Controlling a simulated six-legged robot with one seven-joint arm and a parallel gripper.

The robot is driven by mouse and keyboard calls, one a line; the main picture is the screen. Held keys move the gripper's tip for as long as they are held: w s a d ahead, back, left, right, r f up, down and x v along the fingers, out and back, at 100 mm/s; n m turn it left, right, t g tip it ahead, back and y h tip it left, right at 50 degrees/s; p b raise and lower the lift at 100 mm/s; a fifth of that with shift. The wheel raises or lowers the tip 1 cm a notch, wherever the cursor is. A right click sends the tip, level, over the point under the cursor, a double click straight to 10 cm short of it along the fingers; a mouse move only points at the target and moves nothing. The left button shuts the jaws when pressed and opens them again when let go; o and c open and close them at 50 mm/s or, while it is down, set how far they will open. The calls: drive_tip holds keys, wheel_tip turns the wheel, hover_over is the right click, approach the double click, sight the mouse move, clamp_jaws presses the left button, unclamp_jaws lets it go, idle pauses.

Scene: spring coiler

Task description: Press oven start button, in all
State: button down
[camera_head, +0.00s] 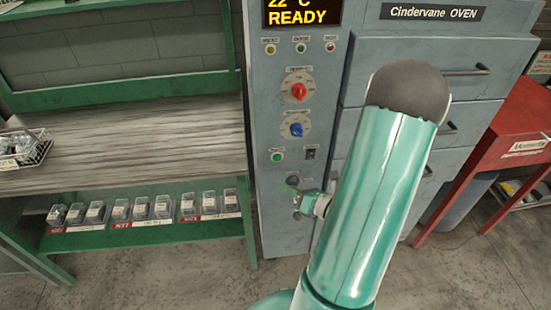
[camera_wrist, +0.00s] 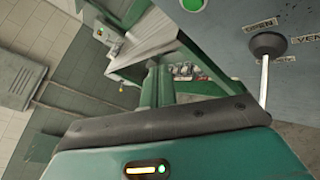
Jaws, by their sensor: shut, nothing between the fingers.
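The grey oven control panel (camera_head: 262,110) stands in the middle of the head view, its display reading 22 °C READY. A green button (camera_head: 277,155) sits low on the panel, left of a black switch (camera_head: 310,153). A green button (camera_wrist: 192,4) also shows at the top edge of the wrist view. My gripper (camera_head: 289,190) is shut and empty, just below the green button in the head view and apart from it. In the wrist view its fingers (camera_wrist: 157,70) point away, left of and below the button. My arm hides part of the oven front.
A red knob (camera_head: 298,91) and a blue knob (camera_head: 296,129) are above the button. A lever with a black knob (camera_wrist: 268,45) stands out near an OPEN label. A green workbench (camera_head: 120,140) is left; a red table (camera_head: 505,130) is right.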

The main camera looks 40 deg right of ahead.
drive_tip(key=shift+w+d, duration=0.8)
drive_tip(key=shift+w, duration=0.4)
drive_tip(key=shift+w+d, duration=0.85)
drive_tip(key=shift+w, duration=0.35)
drive_tip(key=shift+w+d, duration=0.8)
drive_tip(key=shift+w, duration=0.4)
drive_tip(key=shift+w, duration=0.1)
drive_tip(key=shift+w+d, duration=0.25)
drive_tip(key=shift+w+d, duration=0.2)
drive_tip(key=shift+w, duration=0.1)
drive_tip(key=shift+s, duration=0.1)
drive_tip(key=shift+s+a, duration=0.45)
drive_tip(key=shift+s, duration=0.1)
drive_tip(key=shift+s, duration=0.1)
drive_tip(key=s+a, duration=0.1)
drive_tip(key=s, duration=0.1)
drive_tip(key=s+a, duration=0.1)
drive_tip(key=s, duration=0.1)
drive_tip(key=shift+a, duration=0.4)
